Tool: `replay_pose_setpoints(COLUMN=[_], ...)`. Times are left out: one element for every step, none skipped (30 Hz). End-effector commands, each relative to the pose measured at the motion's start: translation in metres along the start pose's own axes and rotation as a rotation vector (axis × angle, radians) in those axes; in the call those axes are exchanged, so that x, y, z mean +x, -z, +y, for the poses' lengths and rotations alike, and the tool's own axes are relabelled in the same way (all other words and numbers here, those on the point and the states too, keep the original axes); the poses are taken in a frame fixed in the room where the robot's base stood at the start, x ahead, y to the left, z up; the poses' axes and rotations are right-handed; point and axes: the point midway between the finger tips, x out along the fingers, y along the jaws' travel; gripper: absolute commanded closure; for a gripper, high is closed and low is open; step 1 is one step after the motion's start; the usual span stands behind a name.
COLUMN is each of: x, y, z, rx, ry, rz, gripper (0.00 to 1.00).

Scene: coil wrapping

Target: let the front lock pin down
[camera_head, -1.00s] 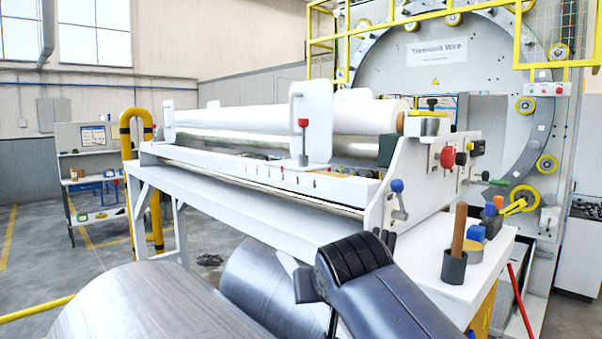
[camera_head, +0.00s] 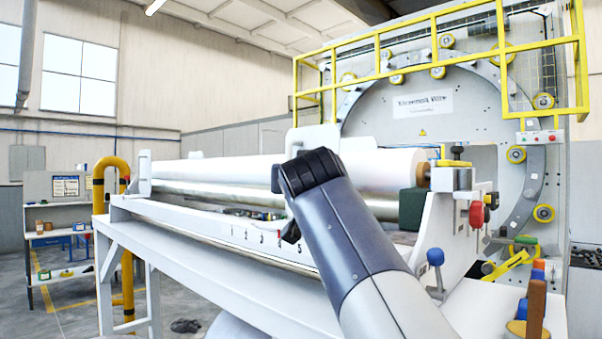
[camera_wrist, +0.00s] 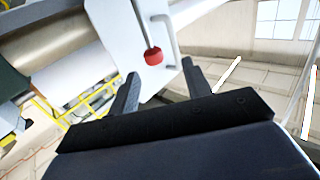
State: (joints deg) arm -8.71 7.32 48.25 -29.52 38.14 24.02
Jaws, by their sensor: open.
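In the wrist view, a pin with a red knob (camera_wrist: 153,57) stands on a thin rod against the white upright plate (camera_wrist: 120,30). I cannot tell for sure that it is the front lock pin. My gripper (camera_wrist: 160,80) is open, its two black fingers apart. The red knob shows between and just beyond the fingertips, and I see no contact. In the head view, my arm covers the knob and most of the plate; only the plate's top (camera_head: 313,137) shows. My gripper's fingers are mostly hidden there.
A long white roll (camera_head: 385,165) lies behind the plate. The numbered white rail (camera_head: 200,218) runs along the front. A blue-knobbed lever (camera_head: 436,257) and red knob (camera_head: 477,212) are on the right end. A yellow railing (camera_head: 450,35) and large ring stand behind.

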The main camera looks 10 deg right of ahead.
Motion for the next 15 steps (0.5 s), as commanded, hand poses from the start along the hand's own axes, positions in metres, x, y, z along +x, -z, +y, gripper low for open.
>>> replay_pose_setpoints(x=[0.012,0.018,0.026,0.031,0.036,0.043,0.047,0.051,0.056,0.059,0.061,0.064,0.066,0.067,0.069], y=[0.003,0.003,0.003,0.003,0.003,0.003,0.002,0.002,0.003,0.002,0.002,0.001,0.001,0.001,0.0], z=[0.0,0.0,0.0,0.0,0.0,0.001,0.0,0.0,0.0,0.0,0.0,0.0,0.0,0.0,0.0], rx=[-0.002,-0.002,-0.002,-0.002,-0.001,-0.001,-0.001,-0.001,-0.001,-0.001,-0.001,-0.001,-0.001,-0.001,-0.001], ry=[-0.002,-0.002,-0.002,-0.002,-0.002,-0.002,-0.001,0.0,0.0,0.0,0.0,0.0,0.0,0.0,0.0], rz=[-0.004,-0.004,-0.004,-0.003,-0.003,-0.004,-0.004,-0.003,-0.002,-0.002,-0.002,-0.002,-0.002,-0.002,-0.002], gripper=[0.54,0.54,0.54,0.54,0.54,0.54,0.54,0.54,0.54,0.54,0.54,0.54,0.54,0.54,0.54])
